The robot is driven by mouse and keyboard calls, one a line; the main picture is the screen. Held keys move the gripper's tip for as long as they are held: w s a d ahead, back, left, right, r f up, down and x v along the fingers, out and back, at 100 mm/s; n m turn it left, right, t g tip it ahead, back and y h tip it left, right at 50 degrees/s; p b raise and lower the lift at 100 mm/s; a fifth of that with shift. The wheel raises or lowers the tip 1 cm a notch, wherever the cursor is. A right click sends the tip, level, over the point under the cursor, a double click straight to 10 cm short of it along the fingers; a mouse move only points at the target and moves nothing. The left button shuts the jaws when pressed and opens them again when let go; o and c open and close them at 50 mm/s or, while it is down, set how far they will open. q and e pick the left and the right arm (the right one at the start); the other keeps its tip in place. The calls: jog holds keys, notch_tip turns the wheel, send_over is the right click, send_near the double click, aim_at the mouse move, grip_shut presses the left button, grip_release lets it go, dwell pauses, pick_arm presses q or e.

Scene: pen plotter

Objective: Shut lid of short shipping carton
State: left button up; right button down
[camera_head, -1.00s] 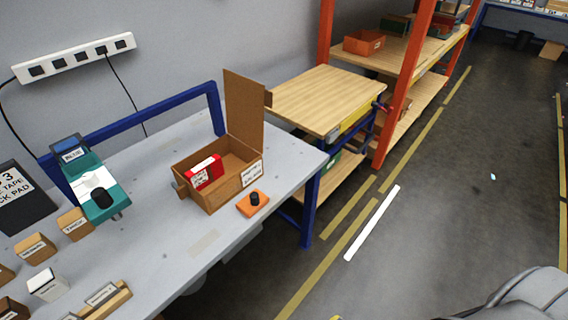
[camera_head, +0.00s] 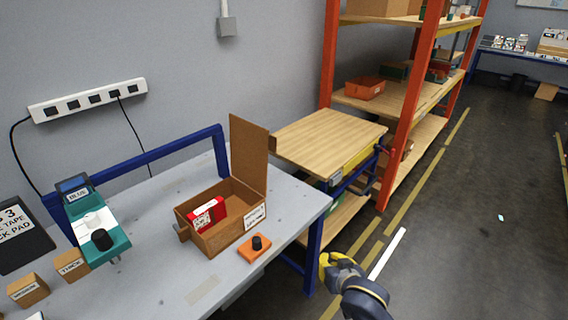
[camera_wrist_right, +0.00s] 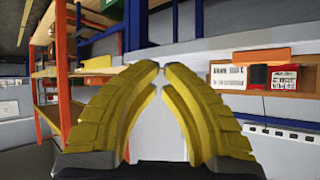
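The short shipping carton (camera_head: 232,231) is a brown open-topped box with a white label on its front right side. It sits on the grey workbench in the head view. Its lid (camera_head: 249,152) stands upright along the back right edge, so the carton is open. A red and white box (camera_head: 208,214) lies inside. My right gripper (camera_head: 324,262) is beyond the bench's right edge, to the right of the carton and apart from it. In the right wrist view its yellow fingers (camera_wrist_right: 160,67) meet almost at the tips with nothing between them. My left gripper is out of view.
An orange pad with a black knob (camera_head: 255,248) sits just in front of the carton. A teal tape dispenser (camera_head: 98,232) and small brown boxes (camera_head: 28,290) stand to the left. A wooden-topped table (camera_head: 328,138) and orange-framed shelving (camera_head: 405,100) are behind right.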

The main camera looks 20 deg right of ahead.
jog(key=w+r+m+t+y, duration=0.3)
jog(key=w+r+m, duration=0.4)
jog(key=w+r, duration=0.45)
jog(key=w+r+m+t+y, duration=0.25)
jog(key=w+r+m, duration=0.55)
jog(key=r, duration=0.6)
jog(key=w+a, duration=0.5)
jog(key=w, duration=0.3)
jog(key=shift+w+a+r+n, duration=0.2)
jog(key=shift+a+r+n, duration=0.05)
jog(key=shift+a+n, duration=0.15)
jog(key=shift+t+h, duration=0.25)
